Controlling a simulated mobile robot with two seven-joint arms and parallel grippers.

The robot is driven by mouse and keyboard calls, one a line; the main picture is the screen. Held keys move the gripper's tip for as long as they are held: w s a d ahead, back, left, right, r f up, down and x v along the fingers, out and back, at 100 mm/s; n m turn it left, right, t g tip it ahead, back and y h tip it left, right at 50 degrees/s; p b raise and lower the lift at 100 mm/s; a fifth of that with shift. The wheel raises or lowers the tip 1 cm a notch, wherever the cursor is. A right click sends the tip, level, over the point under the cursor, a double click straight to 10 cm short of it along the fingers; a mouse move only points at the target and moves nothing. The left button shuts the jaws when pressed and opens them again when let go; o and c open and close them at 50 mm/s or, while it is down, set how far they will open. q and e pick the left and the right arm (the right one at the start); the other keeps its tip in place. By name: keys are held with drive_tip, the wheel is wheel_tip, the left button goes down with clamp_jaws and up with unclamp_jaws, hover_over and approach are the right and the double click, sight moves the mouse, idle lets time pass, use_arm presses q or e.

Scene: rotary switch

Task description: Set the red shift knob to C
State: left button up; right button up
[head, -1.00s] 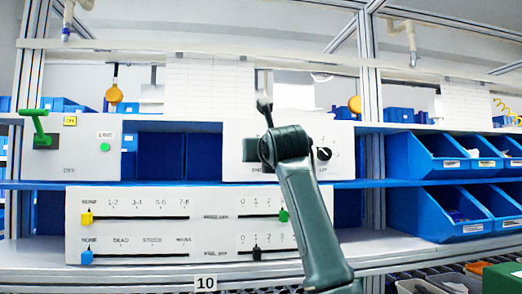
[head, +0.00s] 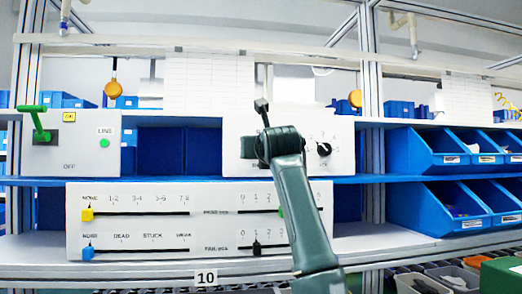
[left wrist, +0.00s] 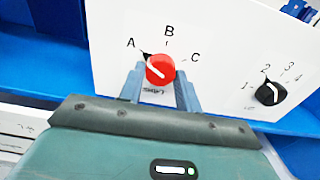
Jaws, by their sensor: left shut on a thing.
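The red shift knob (left wrist: 160,68) sits on a white panel (left wrist: 215,40) with the letters A, B and C around it. A dark pointer at its upper left is turned to A, and a white line crosses its face. My left gripper (left wrist: 160,82) is shut on the knob, one finger on each side of its lower part. In the head view my left arm covers the red knob on the upper middle panel (head: 338,135). My right gripper is not in view.
A black rotary knob (left wrist: 271,92) with numbers is right of the red one; it also shows in the head view (head: 324,149). A panel of sliders (head: 130,240) is below. A green lever (head: 36,124) is left. Blue bins (head: 430,160) stand right.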

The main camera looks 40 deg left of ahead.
use_arm(q)
drive_tip(key=shift+c, duration=1.2)
